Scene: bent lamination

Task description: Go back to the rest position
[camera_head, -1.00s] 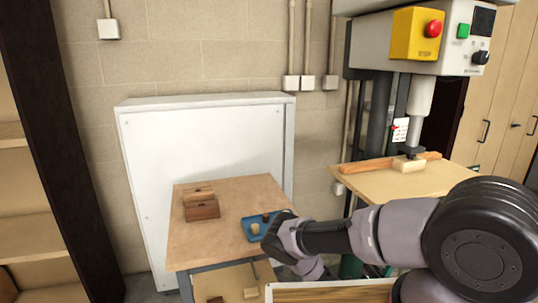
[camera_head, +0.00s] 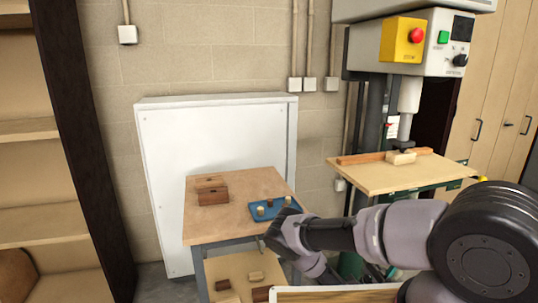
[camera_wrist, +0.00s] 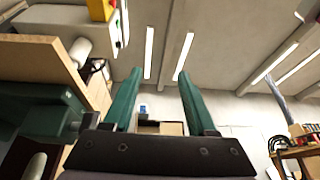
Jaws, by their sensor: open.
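My gripper (camera_wrist: 159,75) shows in the wrist view as two green fingers spread apart with nothing between them. Beyond the fingers are the ceiling and its strip lights. In the head view my arm reaches in from the right and bends in front of the small table; the fingers cannot be made out there. The small wooden table (camera_head: 225,226) carries a brown wooden block stack (camera_head: 212,192) at its left and a blue tray (camera_head: 285,213) with several small pieces at its right. My wrist is close to the tray's right edge in the picture.
A press with a yellow stop box (camera_head: 402,40) stands at the right; its wooden table (camera_head: 400,176) bears a long strip and a pale block (camera_head: 401,158). A white panel (camera_head: 210,140) leans on the wall. Shelves (camera_head: 38,190) stand at the left. A wooden-edged surface (camera_head: 335,293) is in front.

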